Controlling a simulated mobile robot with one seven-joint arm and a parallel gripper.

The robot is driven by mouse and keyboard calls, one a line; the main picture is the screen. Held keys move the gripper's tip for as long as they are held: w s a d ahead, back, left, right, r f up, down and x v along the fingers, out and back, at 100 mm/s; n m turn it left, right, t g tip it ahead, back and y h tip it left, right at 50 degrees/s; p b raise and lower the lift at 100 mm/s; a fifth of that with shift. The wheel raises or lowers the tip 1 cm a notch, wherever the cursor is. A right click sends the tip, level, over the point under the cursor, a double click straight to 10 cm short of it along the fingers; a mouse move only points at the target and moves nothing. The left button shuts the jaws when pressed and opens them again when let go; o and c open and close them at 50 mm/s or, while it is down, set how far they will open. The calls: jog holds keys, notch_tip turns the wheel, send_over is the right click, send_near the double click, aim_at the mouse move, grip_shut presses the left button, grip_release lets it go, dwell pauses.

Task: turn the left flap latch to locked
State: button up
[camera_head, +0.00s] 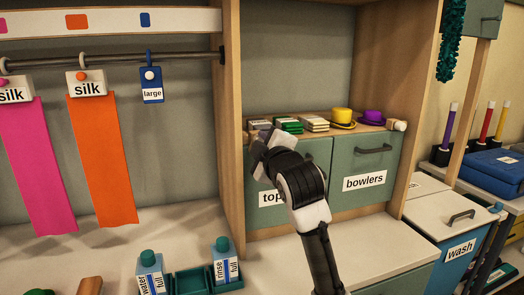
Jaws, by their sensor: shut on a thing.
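The left flap (317,152) is a grey-green panel with a partly covered label starting "top". It looks closed, beside the right flap (392,174) labelled "bowlers". My gripper (259,139) is at the upper left corner of the left flap, with my arm crossing in front of that flap. It is shut on the left flap latch there. The gripper hides the latch, so its turn position cannot be read. A cream round knob (400,125) shows at the upper right corner of the right flap.
Wads of notes (289,124), a yellow hat (342,117) and a purple hat (374,117) sit on the ledge above the flaps. A wooden post (230,150) stands close left of my gripper. Bottles (224,262) stand at the front. The counter (370,240) at right is clear.

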jog(key=n+b, duration=0.2)
jog(key=n, duration=0.3)
jog(key=shift+f, duration=0.1)
dwell(0.5)
jog(key=o, duration=1)
jog(key=shift+c, duration=0.2)
jog(key=shift+s, duration=0.1)
jog(key=b+v, duration=0.2)
jog(key=v, duration=1.1)
jog(key=shift+s, duration=0.3)
jog(key=shift+d, duration=0.1)
